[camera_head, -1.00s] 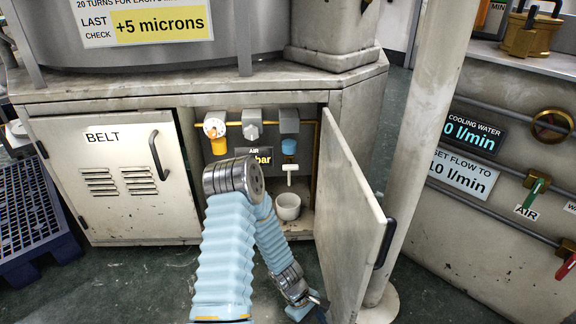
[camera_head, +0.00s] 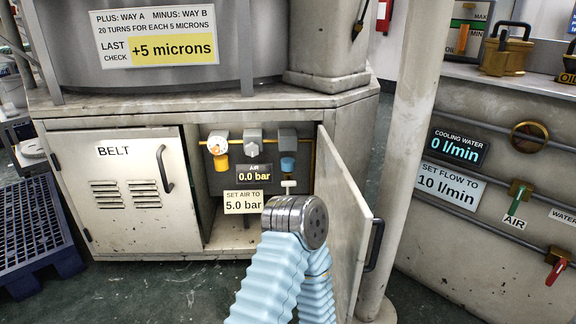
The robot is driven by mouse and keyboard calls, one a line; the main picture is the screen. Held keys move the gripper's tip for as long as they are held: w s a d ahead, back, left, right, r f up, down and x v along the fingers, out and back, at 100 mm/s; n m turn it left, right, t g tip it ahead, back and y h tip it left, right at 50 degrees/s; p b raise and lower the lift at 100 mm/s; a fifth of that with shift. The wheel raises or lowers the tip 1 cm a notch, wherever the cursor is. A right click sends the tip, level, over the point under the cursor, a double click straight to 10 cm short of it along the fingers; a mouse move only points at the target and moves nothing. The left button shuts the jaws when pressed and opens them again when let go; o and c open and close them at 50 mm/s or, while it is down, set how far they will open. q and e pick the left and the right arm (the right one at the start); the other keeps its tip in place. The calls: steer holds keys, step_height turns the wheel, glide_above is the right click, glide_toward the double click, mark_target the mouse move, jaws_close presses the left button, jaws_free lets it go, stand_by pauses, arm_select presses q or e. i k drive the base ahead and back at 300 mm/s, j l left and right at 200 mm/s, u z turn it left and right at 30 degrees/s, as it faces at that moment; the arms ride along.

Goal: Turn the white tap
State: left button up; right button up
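A small white tap handle (camera_head: 288,184) shows below a blue-bowled unit (camera_head: 288,163) inside the open cabinet. The lower part of the tap is hidden behind my arm. A round white dial (camera_head: 217,145) sits at the left end of the same pipe, above an orange bowl. The air display (camera_head: 254,174) reads 0.0 bar, and a label (camera_head: 243,201) below it says to set air to 5.0 bar. One blue-sleeved arm of mine rises from the bottom in front of the cabinet. Neither of my grippers shows.
The open cabinet door (camera_head: 346,230) stands right of the opening, close to my arm. A pillar (camera_head: 405,130) rises beside it. The belt door (camera_head: 125,190) is shut. On the right wall are a green air valve (camera_head: 517,197) and a red-handled valve (camera_head: 557,272).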

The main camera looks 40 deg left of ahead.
mark_target(289, 182)
steer(key=u, duration=1.4)
